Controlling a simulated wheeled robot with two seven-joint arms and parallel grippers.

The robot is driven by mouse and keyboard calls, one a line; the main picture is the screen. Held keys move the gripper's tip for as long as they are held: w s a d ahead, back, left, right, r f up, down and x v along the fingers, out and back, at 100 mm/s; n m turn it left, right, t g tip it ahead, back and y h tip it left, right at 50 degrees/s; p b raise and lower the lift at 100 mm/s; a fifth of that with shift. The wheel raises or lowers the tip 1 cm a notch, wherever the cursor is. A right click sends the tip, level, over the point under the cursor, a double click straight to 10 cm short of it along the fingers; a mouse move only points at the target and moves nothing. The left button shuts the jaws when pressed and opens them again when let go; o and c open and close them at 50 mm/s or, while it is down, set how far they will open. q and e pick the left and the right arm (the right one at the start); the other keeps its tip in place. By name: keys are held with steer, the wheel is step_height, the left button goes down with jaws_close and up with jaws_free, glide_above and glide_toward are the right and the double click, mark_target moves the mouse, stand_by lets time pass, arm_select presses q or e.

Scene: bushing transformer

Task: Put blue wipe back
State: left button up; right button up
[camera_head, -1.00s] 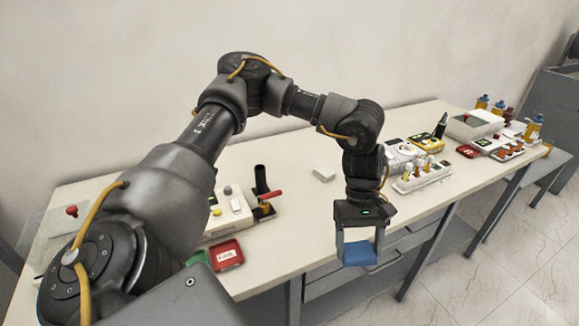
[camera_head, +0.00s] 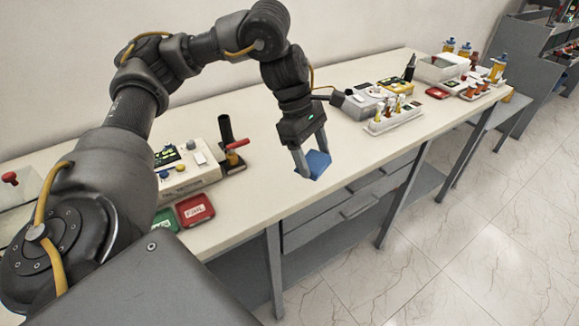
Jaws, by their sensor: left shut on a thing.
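The blue wipe (camera_head: 318,164) is a small flat blue piece between the fingers of my left gripper (camera_head: 308,165). The gripper is shut on it, pointing down, near the front edge of the long cream workbench (camera_head: 262,192). Whether the wipe touches the bench top is hard to tell. My right gripper is not in view.
A red tray (camera_head: 195,210) and a green tray (camera_head: 163,221) lie at the left front, below a white control box (camera_head: 182,168). A white rack with several small bottles (camera_head: 394,116) stands to the right. The bench between them is mostly clear.

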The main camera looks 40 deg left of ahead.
arm_select(q)
steer(key=w+a+f+p, duration=0.1)
steer(key=w+a+f, duration=0.2)
steer(key=a, duration=0.4)
glide_above(293, 175)
steer(key=f, duration=0.4)
steer(key=shift+s+a+f, duration=0.1)
steer(key=shift+s+f, duration=0.15)
steer(key=shift+s, duration=0.05)
steer(key=shift+w+a+f, duration=0.15)
steer(key=shift+a+f, duration=0.2)
steer(key=shift+f, duration=0.05)
steer(key=shift+a+f, duration=0.15)
steer(key=shift+f, duration=0.05)
step_height(293, 175, down, 3)
steer(key=shift+w+a+r, duration=0.1)
steer(key=shift+f, duration=0.25)
